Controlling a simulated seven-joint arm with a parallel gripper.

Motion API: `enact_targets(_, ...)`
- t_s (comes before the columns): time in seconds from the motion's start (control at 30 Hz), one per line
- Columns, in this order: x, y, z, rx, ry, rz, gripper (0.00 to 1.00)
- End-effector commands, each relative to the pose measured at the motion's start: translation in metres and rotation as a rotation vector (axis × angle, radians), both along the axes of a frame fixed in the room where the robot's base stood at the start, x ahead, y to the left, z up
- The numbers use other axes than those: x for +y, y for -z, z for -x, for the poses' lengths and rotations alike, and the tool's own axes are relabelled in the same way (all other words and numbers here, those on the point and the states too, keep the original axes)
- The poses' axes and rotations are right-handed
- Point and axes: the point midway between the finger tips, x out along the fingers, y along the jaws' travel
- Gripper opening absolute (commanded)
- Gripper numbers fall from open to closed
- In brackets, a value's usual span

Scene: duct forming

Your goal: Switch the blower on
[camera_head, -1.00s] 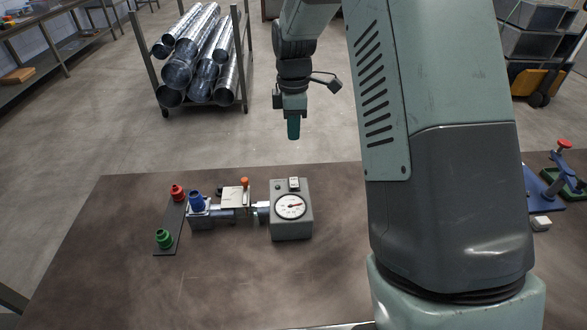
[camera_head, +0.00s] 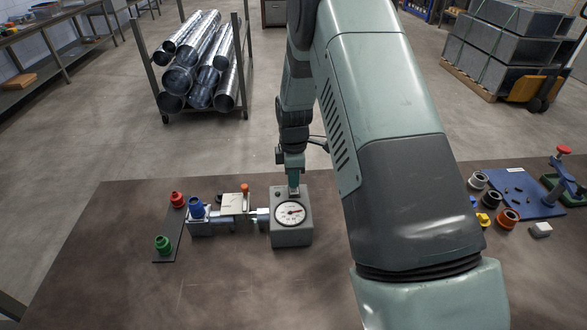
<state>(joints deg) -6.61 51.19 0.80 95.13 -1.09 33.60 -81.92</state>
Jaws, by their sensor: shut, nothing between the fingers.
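The blower unit is a grey box (camera_head: 292,234) with a round white dial (camera_head: 290,213) on its face, standing on the brown table. A pale switch showed on its top behind the dial; my gripper now covers most of that spot. My gripper (camera_head: 294,190) is shut and empty, pointing down with its tips at the top of the box, at the switch. I cannot tell whether the tips touch it or which way the switch is set. A pipe assembly (camera_head: 235,222) joins the box on its left, with a cream plate (camera_head: 234,204) and an orange knob (camera_head: 245,188).
A dark strip (camera_head: 170,236) on the left holds a red fitting (camera_head: 177,199) and a green one (camera_head: 162,244); a blue fitting (camera_head: 197,207) sits beside it. The front table is clear.

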Motion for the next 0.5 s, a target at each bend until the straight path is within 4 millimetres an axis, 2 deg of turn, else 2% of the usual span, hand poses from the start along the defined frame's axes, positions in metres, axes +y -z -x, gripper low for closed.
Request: enact_targets(0.5, 0.0005, 0.0058, -0.0011, 0.001, -0.001, 0.000, 0.00)
